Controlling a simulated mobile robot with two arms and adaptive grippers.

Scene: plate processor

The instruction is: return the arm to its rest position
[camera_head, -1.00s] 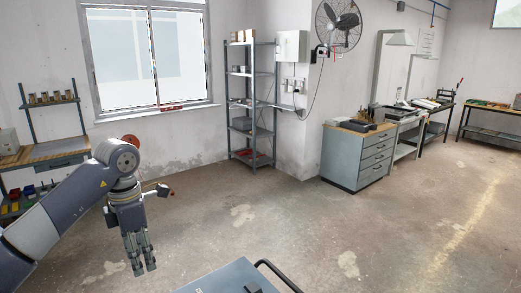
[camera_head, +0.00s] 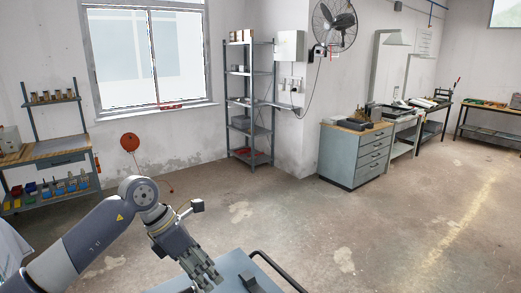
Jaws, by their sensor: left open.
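My left arm comes in from the lower left, bends at a grey joint and reaches down to the right. My left gripper (camera_head: 207,277) is open at the bottom of the view, with its fingers pointing down and right. I see nothing held between the fingers. They overlap the left part of a blue-grey cart top (camera_head: 233,265); I cannot tell whether they touch it. My right gripper is not in view.
A workbench (camera_head: 50,158) stands at the left, a shelf rack (camera_head: 248,125) at the back wall, a drawer cabinet (camera_head: 352,157) at the right. The floor between is clear.

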